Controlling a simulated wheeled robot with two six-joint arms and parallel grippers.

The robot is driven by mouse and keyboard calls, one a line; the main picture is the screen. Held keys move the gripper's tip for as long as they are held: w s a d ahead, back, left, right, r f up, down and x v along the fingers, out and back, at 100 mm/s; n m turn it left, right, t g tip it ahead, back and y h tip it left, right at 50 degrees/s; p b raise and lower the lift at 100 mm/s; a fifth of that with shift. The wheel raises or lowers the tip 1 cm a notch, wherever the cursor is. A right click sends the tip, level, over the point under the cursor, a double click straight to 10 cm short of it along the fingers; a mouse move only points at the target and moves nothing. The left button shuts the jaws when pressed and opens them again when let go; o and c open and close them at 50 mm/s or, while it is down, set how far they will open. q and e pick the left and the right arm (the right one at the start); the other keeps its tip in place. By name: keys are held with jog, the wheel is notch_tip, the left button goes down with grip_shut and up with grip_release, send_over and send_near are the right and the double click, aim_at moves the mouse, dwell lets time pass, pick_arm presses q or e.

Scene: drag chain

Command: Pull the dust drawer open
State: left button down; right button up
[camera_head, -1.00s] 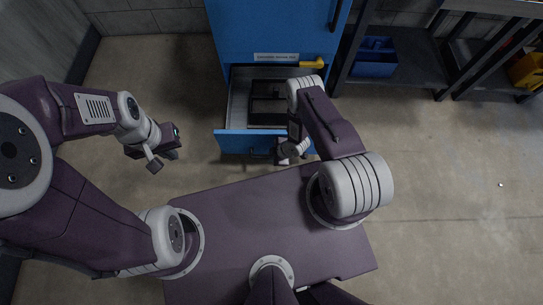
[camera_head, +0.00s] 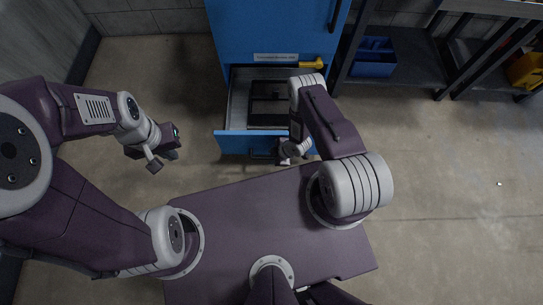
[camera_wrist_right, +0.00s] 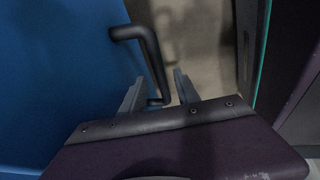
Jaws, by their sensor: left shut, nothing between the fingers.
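The dust drawer (camera_head: 233,145) is a blue drawer at the bottom of the blue cabinet, standing out from it so its inside shows. A dark bar handle (camera_head: 260,155) is on its front; in the right wrist view the black handle (camera_wrist_right: 152,55) runs down toward my fingers. My right gripper (camera_head: 284,160) is at the right part of the drawer front. In the wrist view its fingers (camera_wrist_right: 158,90) are apart, with the handle's near end between or just beyond them; contact cannot be told. My left gripper (camera_head: 163,160) is shut and empty, left of the drawer.
The blue cabinet (camera_head: 270,25) stands behind the drawer, with a yellow handle (camera_head: 312,64) above the drawer's right side. A dark shelf (camera_head: 410,75) with a blue bin (camera_head: 373,57) stands right of it.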

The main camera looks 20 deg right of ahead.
jog(key=p+v, duration=0.3)
jog(key=v, duration=0.4)
jog(key=shift+r, duration=0.35)
jog(key=shift+s+d, duration=0.1)
jog(key=shift+d, duration=0.05)
